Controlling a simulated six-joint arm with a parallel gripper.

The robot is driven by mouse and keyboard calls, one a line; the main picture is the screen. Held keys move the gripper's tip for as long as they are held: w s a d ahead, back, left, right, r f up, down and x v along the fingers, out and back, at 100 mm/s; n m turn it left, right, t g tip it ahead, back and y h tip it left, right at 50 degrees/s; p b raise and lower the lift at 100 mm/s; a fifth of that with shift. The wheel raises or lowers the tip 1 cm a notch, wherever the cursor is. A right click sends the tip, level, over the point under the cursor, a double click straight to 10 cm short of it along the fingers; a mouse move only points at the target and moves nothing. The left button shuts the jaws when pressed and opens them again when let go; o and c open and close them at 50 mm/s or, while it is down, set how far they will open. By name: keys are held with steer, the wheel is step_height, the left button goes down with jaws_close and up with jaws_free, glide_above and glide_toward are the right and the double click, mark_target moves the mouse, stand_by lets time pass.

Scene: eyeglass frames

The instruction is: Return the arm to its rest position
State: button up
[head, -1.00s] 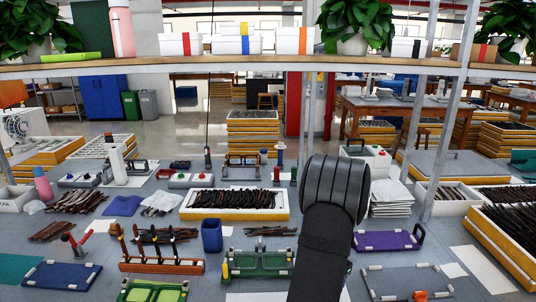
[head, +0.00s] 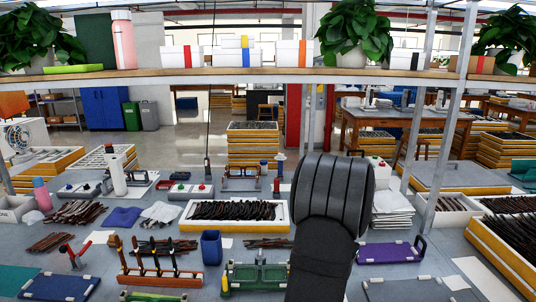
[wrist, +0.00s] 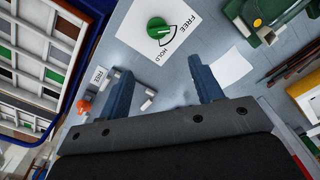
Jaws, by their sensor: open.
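My gripper (wrist: 165,95) shows in the wrist view with its two blue fingers spread wide apart and nothing between them. It hangs above the grey bench top. Below and just beyond the fingers is a green knob (wrist: 158,28) on a white card marked FREE and HOLD. In the head view my dark arm rises at the lower middle right and hides part of the bench. The gripper itself does not show in the head view.
The wrist view shows a compartment tray (wrist: 38,62) at left, an orange knob (wrist: 83,106) and a green fixture (wrist: 262,15). A shelf (head: 270,76) crosses above.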

steer(key=f+n, duration=0.2)
steer(key=f, duration=0.2)
steer(key=f+n, duration=0.3)
steer(key=f, duration=0.1)
steer(key=f+n, duration=0.2)
steer(key=f, duration=0.3)
steer(key=shift+s+f+n, duration=0.1)
steer(key=shift+s+n, duration=0.2)
steer(key=shift+w+r, duration=0.1)
steer(key=shift+r, duration=0.4)
step_height(320, 180, up, 15)
steer(key=m, duration=1)
steer(key=shift+r, duration=0.15)
steer(key=shift+a, duration=0.1)
